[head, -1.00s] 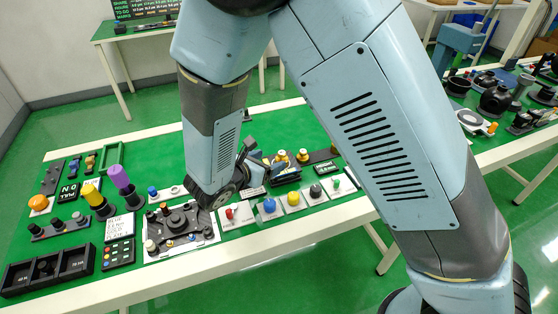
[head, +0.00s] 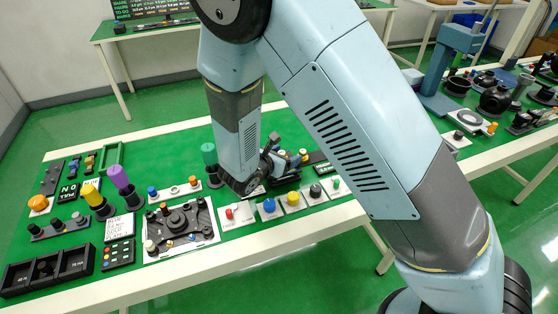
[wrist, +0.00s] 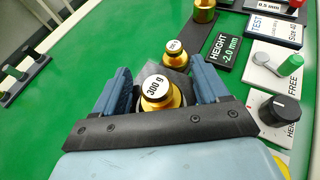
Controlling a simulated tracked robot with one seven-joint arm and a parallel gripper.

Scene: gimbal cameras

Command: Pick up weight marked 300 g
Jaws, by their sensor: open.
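The brass weight with a white top label reading 300 g (wrist: 158,92) stands between the two blue fingers of my gripper (wrist: 162,88) in the wrist view. The fingers are apart, one to each side of it, with the gripper's dark plate in front. Whether either finger touches the weight I cannot tell. A smaller labelled brass weight (wrist: 176,54) stands just beyond it, and a third brass weight (wrist: 204,10) is farther back. In the head view my gripper (head: 272,164) is low over the table, and the arm hides most of the weight.
A "HEIGHT -2.0 mm" sign (wrist: 224,48) lies right of the weights. A black knob (wrist: 280,108) and a green lever (wrist: 291,64) stand on white plates at the right. Green table surface (wrist: 75,65) is bare at left.

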